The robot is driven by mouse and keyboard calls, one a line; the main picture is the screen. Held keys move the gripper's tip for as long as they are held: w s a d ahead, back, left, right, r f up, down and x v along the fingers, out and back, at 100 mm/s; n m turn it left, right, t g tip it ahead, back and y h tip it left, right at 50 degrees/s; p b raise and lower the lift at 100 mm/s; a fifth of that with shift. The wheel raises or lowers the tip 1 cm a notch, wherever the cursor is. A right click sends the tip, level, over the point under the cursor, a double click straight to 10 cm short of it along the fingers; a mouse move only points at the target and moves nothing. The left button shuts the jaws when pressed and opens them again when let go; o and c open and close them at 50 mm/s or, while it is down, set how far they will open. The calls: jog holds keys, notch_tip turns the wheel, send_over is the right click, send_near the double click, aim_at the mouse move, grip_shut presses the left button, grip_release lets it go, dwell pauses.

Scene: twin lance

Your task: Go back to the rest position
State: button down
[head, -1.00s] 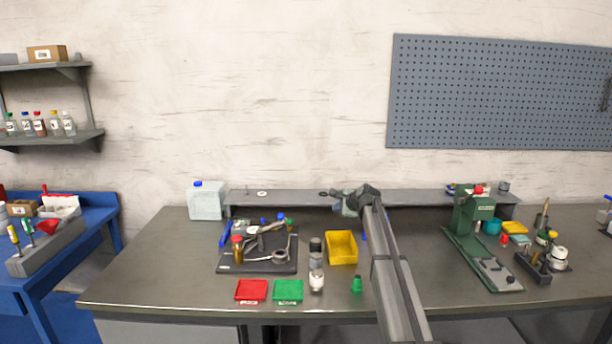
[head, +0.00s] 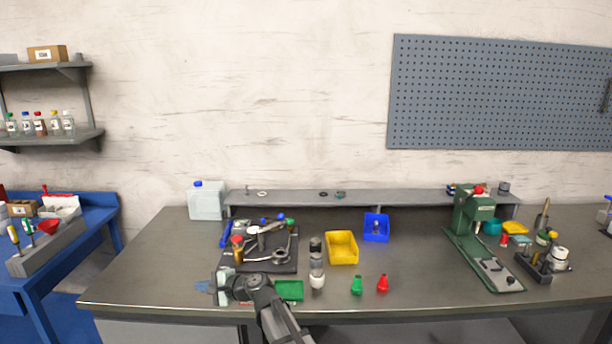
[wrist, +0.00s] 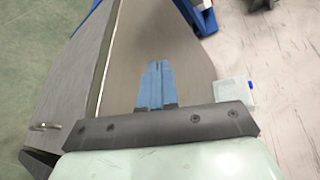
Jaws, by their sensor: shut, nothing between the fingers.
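My gripper (head: 203,286) is over the front left part of the grey workbench (head: 150,262) in the head view, with its blue fingers pointing left. The fingers are shut and empty. They also show together in the wrist view (wrist: 155,84), above bare benchtop. My gripper and wrist hide most of the red tray at the front edge, and the green tray (head: 290,289) shows just to the right of my wrist.
Behind my gripper lies a dark mat (head: 285,268) with tools and small bottles.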

jog(key=s+f+n+g, duration=0.2)
jog(key=s+f, duration=0.7)
jog(key=s, duration=0.1)
jog(key=s+d+f+n+g+h, duration=0.2)
jog(key=s+d+f+h, duration=0.3)
jog(key=d+f, duration=0.8)
jog(key=s+d+f+n+g+h, duration=0.1)
jog(key=s+d+f+g+h, duration=0.15)
jog(key=s+d+f, duration=0.75)
jog(key=s+d+f+n+g+h, duration=0.2)
jog(key=s+d+f+h, duration=0.1)
jog(key=s+d+f, duration=0.5)
jog(key=s+d+f+n+g+h, duration=0.2)
jog(key=s+d+f, duration=0.6)
jog(key=s+d, duration=0.7)
jog(key=shift+s+d+f+g+h, duration=0.2)
jog(key=shift+d+f+g+h, duration=0.2)
jog(key=shift+g+h, duration=0.35)
